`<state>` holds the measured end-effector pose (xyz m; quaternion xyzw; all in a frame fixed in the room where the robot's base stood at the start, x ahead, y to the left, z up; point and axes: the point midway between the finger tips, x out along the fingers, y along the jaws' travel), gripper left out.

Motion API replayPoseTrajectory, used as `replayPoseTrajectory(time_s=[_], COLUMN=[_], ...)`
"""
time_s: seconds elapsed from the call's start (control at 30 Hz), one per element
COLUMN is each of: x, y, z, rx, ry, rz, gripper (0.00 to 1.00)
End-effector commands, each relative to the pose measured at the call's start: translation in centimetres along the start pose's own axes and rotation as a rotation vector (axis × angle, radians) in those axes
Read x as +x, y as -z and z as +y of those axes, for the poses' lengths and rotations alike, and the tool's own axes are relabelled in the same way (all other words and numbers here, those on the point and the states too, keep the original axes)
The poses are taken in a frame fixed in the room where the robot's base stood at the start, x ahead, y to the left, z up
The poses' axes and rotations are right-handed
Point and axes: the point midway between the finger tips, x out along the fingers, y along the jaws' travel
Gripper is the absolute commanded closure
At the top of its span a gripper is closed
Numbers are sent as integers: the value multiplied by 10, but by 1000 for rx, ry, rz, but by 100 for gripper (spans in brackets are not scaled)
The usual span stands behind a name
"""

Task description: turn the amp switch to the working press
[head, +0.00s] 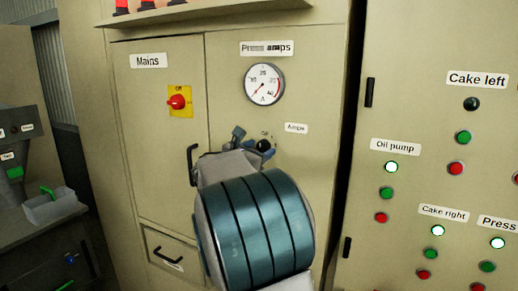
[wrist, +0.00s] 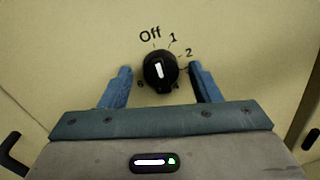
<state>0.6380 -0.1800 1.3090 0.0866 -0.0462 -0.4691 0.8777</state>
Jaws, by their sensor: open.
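The amp switch is a black round knob with a white pointer line, seen in the wrist view (wrist: 159,70) below the printed marks Off, 1 and 2. Further marks are partly hidden by the knob and fingers. Its pointer leans slightly left of straight up, towards Off. In the head view the knob (head: 264,146) shows beside the Amps label (head: 296,128). My gripper (wrist: 160,72) is open, with one blue finger on each side of the knob and visible gaps. In the head view my gripper (head: 253,143) is partly hidden by my wrist.
Above the switch is the Press amps dial (head: 264,84), its needle at the low end. A red mains switch (head: 177,102) and a door handle (head: 192,165) are to the left. The right panel has lit lamps at Oil pump (head: 391,167), Cake right (head: 438,230) and Press (head: 497,243).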

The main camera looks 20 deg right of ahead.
Motion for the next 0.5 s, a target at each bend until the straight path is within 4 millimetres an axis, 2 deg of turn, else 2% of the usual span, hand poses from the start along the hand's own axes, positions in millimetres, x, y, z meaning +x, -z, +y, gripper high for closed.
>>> replayPoseTrajectory(time_s=[0.13, 0.17, 0.3, 0.33, 0.5], x=[0, 0, 0, 0, 0], y=[0, 0, 0, 0, 0], z=[0, 0, 0, 0, 0], rx=[0, 0, 0, 0, 3], ry=[0, 0, 1, 1, 0], rz=[0, 0, 0, 0, 0], gripper=[43, 46, 85, 88, 88])
